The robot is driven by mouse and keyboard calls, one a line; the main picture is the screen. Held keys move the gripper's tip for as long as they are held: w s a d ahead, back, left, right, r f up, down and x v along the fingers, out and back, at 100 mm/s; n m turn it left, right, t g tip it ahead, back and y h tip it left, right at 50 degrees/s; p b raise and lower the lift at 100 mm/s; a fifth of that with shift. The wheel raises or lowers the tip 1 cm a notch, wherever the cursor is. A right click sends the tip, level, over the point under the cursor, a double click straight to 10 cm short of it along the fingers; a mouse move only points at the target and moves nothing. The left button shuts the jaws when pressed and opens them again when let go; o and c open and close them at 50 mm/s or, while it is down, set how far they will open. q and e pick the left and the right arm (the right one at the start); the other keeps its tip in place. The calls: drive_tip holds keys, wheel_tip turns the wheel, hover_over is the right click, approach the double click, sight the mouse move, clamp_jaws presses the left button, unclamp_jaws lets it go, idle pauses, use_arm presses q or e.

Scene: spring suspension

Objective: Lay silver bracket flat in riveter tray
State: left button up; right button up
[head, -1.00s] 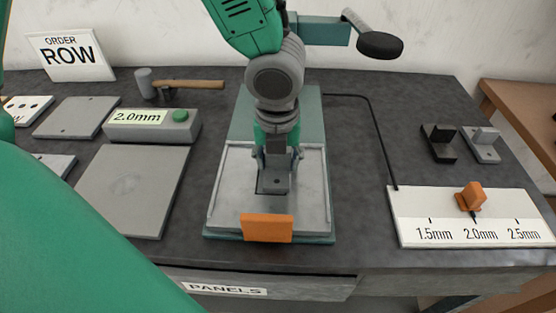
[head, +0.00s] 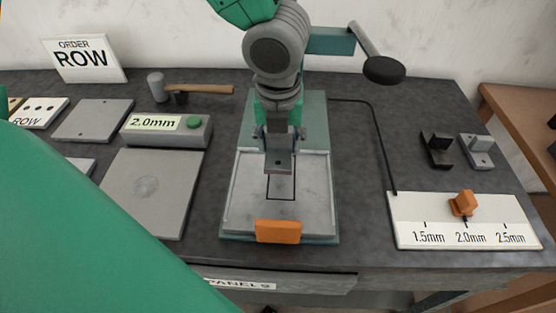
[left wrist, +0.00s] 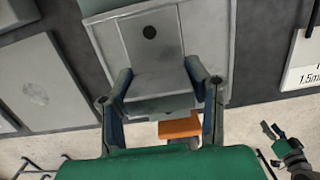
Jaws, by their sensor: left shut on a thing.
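My left gripper (head: 278,143) points down over the riveter tray (head: 240,205) and is shut on a silver bracket (head: 278,164). The bracket's flat plate, with a small hole, shows below the fingers, just behind a dark rectangular outline (head: 281,199) on the tray. In the left wrist view the bracket (left wrist: 158,84) sits between the two fingers, with a flange towards me and a holed plate beyond. Whether it touches the tray is hard to tell. My right gripper is not seen in the head view.
An orange block (head: 278,231) sits at the tray's front edge. Left are a grey panel (head: 150,195), a 2.0mm box (head: 165,130) and a hammer (head: 200,88). Right are a black bracket (head: 437,150), another silver bracket (head: 477,152) and a thickness scale (head: 410,215) with an orange slider (head: 463,203).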

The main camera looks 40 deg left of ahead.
sight(284, 177)
use_arm(q)
drive_tip(key=f, duration=0.3)
drive_tip(key=shift+w+d+f+b, duration=0.1)
drive_tip(key=shift+w+f+b, duration=0.1)
drive_tip(key=shift+b, duration=0.2)
drive_tip(key=shift+d+f, duration=0.35)
drive_tip(key=shift+f, duration=0.1)
wheel_tip(284, 177, down, 2)
drive_tip(key=shift+s+d+f+b, duration=0.15)
drive_tip(key=shift+b, duration=0.55)
drive_tip(key=shift+f, duration=0.3)
drive_tip(key=shift+a, duration=0.45)
drive_tip(key=shift+f, duration=0.3)
drive_tip(key=o, duration=1.4)
drive_tip(key=shift+d+r, duration=0.1)
drive_tip(key=shift+d, duration=0.2)
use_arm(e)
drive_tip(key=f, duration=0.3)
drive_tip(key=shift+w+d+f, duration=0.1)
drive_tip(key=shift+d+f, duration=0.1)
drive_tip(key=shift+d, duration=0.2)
